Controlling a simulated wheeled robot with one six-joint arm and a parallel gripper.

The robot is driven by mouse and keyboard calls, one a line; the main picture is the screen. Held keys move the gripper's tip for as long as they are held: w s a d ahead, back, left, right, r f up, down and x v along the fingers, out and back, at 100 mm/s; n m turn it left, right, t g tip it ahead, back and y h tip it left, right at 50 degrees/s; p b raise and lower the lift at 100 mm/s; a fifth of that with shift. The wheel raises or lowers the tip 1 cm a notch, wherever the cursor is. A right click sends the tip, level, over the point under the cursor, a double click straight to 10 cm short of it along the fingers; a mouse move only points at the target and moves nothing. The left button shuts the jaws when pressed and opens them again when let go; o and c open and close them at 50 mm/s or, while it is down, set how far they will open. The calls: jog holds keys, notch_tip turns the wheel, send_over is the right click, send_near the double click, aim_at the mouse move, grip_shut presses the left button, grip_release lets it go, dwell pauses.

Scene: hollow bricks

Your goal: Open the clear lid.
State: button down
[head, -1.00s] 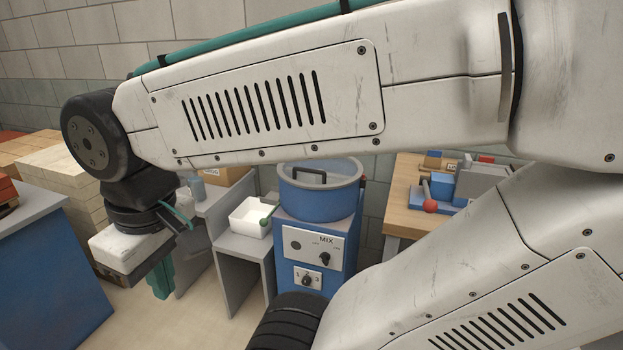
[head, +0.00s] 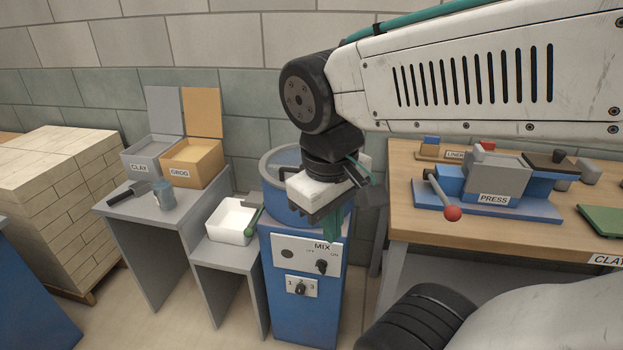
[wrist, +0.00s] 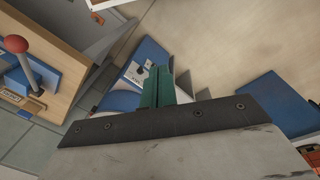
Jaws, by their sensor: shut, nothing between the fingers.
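The mixer (head: 300,300) is a blue cabinet with a MIX panel and a round blue drum on top. The clear lid (head: 277,160) lies over the drum. Only its left part shows in the head view; my wrist hides the rest, including the lid's handle. My gripper (head: 335,228) has green fingers, pointing down and shut with nothing between them. In the head view it hangs in front of the drum's right side. In the wrist view my gripper (wrist: 156,86) overlaps the mixer's blue front (wrist: 148,56). I cannot tell whether it touches anything.
Left of the mixer, a low stand holds a white tray (head: 231,222) with a green-handled tool. Beyond it are CLAY (head: 139,168) and GROG (head: 192,168) bins with raised lids. On the right, a wooden table (head: 400,219) carries a press with a red-knobbed lever (head: 452,213).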

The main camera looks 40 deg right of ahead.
jog(key=w+d+f+n+g+h, duration=0.2)
jog(key=w+d+n+h, duration=0.3)
jog(key=w+d+h, duration=0.2)
jog(key=w+d+f+n+g+h, duration=0.1)
jog(key=w+d+f+n+h, duration=0.2)
jog(key=w+d+n+h, duration=0.4)
jog(key=w+a+f+n+t, duration=0.2)
jog(key=w+f+n+t, duration=0.5)
jog(key=w+t, duration=0.1)
jog(key=w+a+f+n+t, duration=0.3)
jog(key=w+f+n+t, duration=0.3)
jog(key=w+f+t, duration=0.1)
jog(key=shift+h, duration=0.4)
jog(key=x, duration=0.9)
jog(key=shift+w+d+r, duration=0.1)
jog(key=shift+w+d, duration=0.1)
